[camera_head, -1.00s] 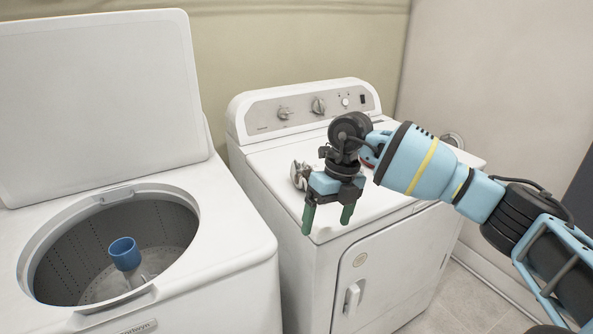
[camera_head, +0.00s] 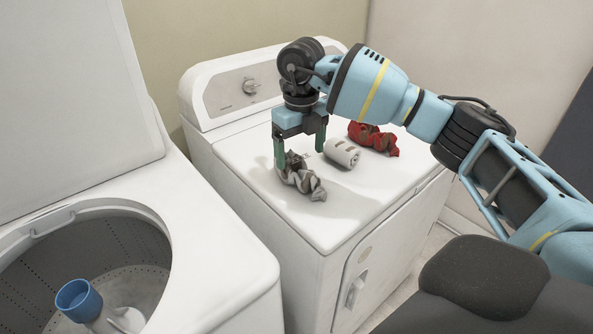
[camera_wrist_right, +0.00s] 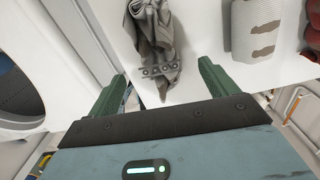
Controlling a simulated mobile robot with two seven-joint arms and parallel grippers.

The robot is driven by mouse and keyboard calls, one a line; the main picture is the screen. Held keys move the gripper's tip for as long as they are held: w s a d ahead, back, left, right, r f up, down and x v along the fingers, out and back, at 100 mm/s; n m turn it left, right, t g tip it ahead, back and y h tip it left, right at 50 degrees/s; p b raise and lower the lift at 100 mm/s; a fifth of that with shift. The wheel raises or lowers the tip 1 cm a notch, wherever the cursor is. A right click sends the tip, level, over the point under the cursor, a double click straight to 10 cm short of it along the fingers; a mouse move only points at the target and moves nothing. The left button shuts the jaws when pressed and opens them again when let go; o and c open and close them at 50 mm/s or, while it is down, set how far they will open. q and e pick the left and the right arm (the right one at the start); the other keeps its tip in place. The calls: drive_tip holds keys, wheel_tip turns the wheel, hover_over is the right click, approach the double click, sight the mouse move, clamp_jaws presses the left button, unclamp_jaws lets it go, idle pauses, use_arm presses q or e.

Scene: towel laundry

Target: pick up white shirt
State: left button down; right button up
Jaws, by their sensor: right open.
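A crumpled, twisted grey-white cloth (camera_head: 302,181) lies on top of the right-hand machine, near its left edge. To its right is a rolled white cloth (camera_head: 342,153) with grey marks. I cannot tell for sure which one is the white shirt. My right gripper (camera_head: 300,157) points down, open and empty, above the grey-white cloth. In the right wrist view the grey-white cloth (camera_wrist_right: 155,45) shows between and beyond the spread green fingers (camera_wrist_right: 162,73), and the rolled white cloth (camera_wrist_right: 256,28) lies to the right of them. My left gripper is not in view.
A crumpled red cloth (camera_head: 374,138) lies right of the white roll on the machine top (camera_head: 345,215). The control panel (camera_head: 235,90) rises behind. At left stands an open washer (camera_head: 215,255) with a blue-topped agitator (camera_head: 78,298). A gap separates the two machines.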

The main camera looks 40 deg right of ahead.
sight(298, 157)
drive_tip(key=shift+w+d+f, duration=0.1)
drive_tip(key=shift+w+f, duration=0.15)
drive_tip(key=shift+f, duration=1.5)
drive_tip(key=shift+w+f, duration=0.2)
drive_tip(key=shift+f, duration=1.5)
drive_tip(key=shift+c, duration=0.3)
drive_tip(key=c, duration=1.1)
drive_tip(key=shift+r, duration=0.1)
drive_tip(key=shift+r, duration=0.5)
wheel_tip(298, 157, up, 2)
drive_tip(key=shift+r, duration=0.15)
drive_tip(key=s+a+r, duration=0.1)
drive_tip(key=s+a, duration=1)
drive_tip(key=shift+s+r, duration=0.25)
drive_tip(key=shift+s, duration=0.1)
